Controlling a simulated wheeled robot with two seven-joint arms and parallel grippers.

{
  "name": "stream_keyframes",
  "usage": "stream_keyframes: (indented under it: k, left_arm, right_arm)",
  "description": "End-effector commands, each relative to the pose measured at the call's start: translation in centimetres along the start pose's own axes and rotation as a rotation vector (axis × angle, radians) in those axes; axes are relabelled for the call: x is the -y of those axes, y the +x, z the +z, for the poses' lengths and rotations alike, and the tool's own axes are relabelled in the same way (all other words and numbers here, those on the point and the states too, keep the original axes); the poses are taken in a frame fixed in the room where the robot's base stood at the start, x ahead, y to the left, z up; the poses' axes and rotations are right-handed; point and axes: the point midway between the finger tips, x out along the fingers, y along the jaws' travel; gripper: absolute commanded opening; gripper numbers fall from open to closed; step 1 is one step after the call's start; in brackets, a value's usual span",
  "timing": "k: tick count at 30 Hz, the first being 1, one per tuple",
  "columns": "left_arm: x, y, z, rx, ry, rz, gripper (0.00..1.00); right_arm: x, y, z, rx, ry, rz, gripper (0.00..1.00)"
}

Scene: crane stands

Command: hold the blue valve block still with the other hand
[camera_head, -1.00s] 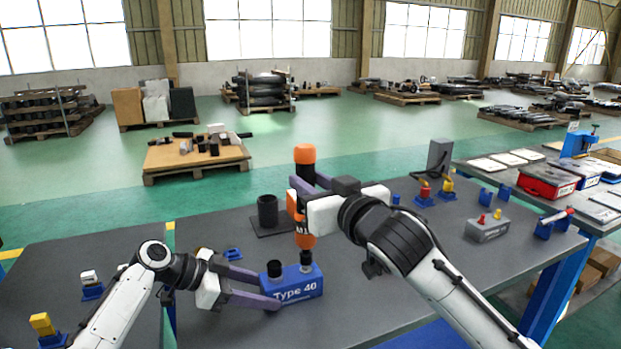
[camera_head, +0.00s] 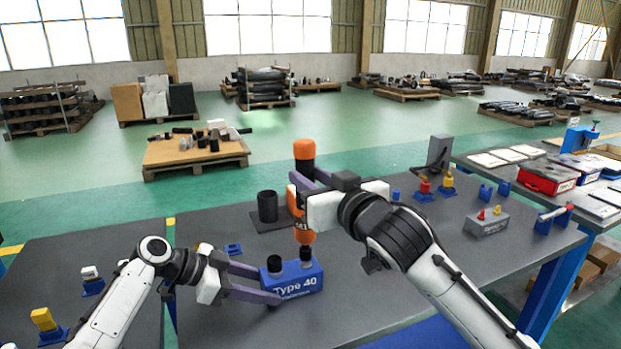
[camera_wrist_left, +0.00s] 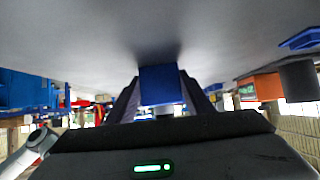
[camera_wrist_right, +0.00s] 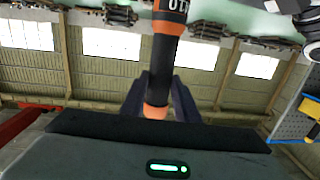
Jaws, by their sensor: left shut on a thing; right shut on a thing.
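The blue valve block (camera_head: 297,284), marked "Type 40", stands on the dark table with two black caps on top. My left gripper (camera_head: 275,285) is shut on its left end. In the left wrist view the block (camera_wrist_left: 160,84) sits between the fingers. My right gripper (camera_head: 306,190) is shut on an orange and black tool (camera_head: 304,150), held upright above the block. The tool's lower orange end (camera_head: 304,237) is just over the block's right cap; I cannot tell whether they touch. The tool (camera_wrist_right: 165,50) also shows between the fingers in the right wrist view.
A black cup (camera_head: 267,206) on a dark plate stands behind the block. A grey block (camera_head: 486,223) with red and yellow knobs and several small blue holders stand to the right. Small blue fixtures lie at the left.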

Motion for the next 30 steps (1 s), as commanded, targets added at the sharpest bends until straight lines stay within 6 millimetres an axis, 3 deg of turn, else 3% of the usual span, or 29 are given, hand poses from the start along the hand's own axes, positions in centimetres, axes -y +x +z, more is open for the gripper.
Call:
stream_keyframes:
  k: [30]
  left_arm:
    - [0.1, -0.1, 0.0, 0.0, -0.001, -0.002, 0.16]
  right_arm:
    - [0.0, 0.1, 1.1, -0.013, -0.001, -0.002, 0.0]
